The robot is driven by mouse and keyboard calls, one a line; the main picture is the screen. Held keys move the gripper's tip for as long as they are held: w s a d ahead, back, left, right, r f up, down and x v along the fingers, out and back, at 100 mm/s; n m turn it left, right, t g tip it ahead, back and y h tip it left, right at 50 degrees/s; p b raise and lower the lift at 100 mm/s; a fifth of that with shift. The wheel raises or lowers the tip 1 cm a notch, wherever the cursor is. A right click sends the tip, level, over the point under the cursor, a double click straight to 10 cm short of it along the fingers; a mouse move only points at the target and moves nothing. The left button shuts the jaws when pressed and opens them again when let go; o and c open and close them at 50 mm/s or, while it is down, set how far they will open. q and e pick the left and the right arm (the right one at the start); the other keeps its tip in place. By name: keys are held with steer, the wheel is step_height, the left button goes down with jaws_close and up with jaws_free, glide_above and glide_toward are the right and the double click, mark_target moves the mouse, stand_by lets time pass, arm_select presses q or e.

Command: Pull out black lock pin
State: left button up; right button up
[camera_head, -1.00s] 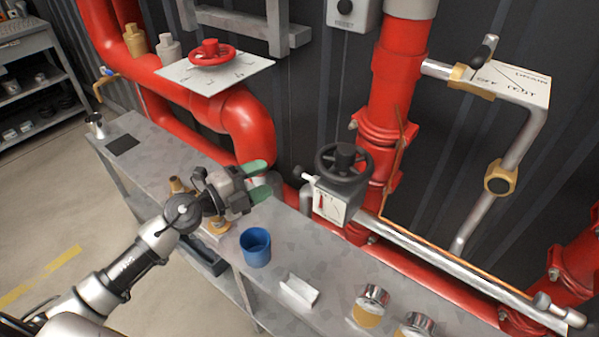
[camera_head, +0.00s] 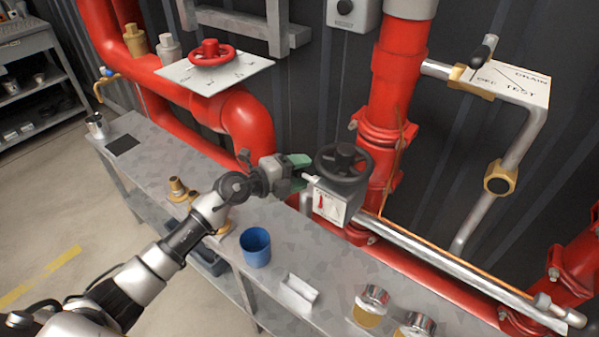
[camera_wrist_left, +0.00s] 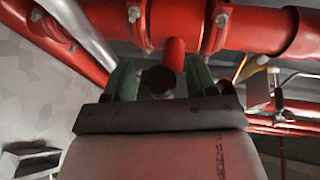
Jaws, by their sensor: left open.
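My left gripper (camera_head: 300,172) has green fingertips and is at the left side of the valve box (camera_head: 332,206) below the black handwheel (camera_head: 342,162). In the left wrist view its two fingers (camera_wrist_left: 160,80) stand apart, and a dark round end (camera_wrist_left: 158,82) shows between them. I cannot tell whether this is the black lock pin or whether the fingers touch it. In the head view a small pale pin-like part (camera_head: 312,180) shows beside the fingertips at the box. My right gripper is not in view.
A grey bench holds a blue cup (camera_head: 255,248), a white holder (camera_head: 298,293), brass fittings (camera_head: 177,189) and two round gauges (camera_head: 371,305). Thick red pipes (camera_head: 400,75) rise behind the bench. A steel pipe (camera_head: 450,270) runs low at the right.

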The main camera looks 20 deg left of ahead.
arm_select(q)
jaws_close()
steer(key=shift+w+a+b, duration=0.2)
steer(key=shift+w+a, duration=0.1)
steer(key=shift+a, duration=0.5)
steer(key=shift+w+a+b, duration=0.15)
steer(key=shift+w+a, duration=0.15)
steer(key=shift+a, duration=0.45)
jaws_free()
steer(key=v, duration=1.1)
steer(key=shift+d, duration=0.1)
